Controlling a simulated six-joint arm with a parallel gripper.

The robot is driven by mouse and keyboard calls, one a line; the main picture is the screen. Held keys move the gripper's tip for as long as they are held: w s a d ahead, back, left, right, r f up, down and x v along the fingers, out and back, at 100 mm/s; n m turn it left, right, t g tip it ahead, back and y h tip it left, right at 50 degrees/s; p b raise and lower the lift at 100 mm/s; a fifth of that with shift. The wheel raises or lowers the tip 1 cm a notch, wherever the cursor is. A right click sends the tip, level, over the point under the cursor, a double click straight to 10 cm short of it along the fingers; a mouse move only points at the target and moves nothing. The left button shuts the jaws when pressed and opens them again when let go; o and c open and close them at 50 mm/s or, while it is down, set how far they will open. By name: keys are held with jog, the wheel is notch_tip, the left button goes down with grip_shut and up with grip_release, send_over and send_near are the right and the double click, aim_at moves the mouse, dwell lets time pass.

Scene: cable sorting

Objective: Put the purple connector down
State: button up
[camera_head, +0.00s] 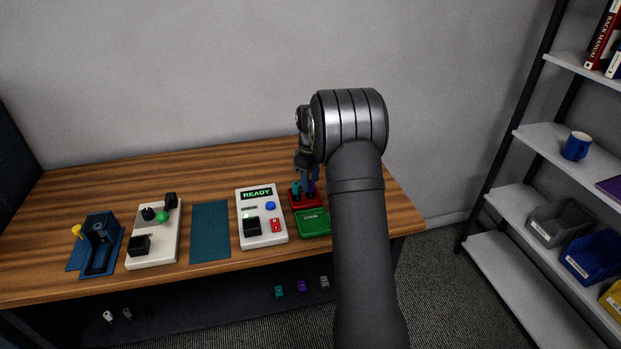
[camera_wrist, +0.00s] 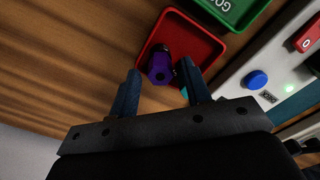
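The purple connector (camera_wrist: 160,70) is in the red tray (camera_wrist: 211,47), seen from above in the wrist view. In the head view the connector (camera_head: 311,187) shows as a small purple patch below my gripper (camera_head: 307,178). In the wrist view my gripper (camera_wrist: 160,66) is open, its two fingers on either side of the connector with a visible gap at each side. A teal connector (camera_wrist: 184,92) is partly hidden by the right finger; in the head view it (camera_head: 296,190) stands in the left part of the red tray.
A green tray (camera_head: 313,231) lies directly in front of the red tray. The white tester (camera_head: 274,239) with a READY display is to the left, then a teal mat (camera_head: 209,232), a white fixture (camera_head: 150,262) and a blue holder (camera_head: 88,266). The wooden table behind is clear.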

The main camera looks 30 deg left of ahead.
aim_at(311, 182)
notch_tip(311, 182, up, 12)
jog(key=shift+r, duration=0.2)
dwell(0.5)
jog(key=shift+f, duration=0.1)
notch_tip(311, 182, down, 12)
jog(key=shift+r, duration=2.05)
jog(key=shift+f, duration=0.1)
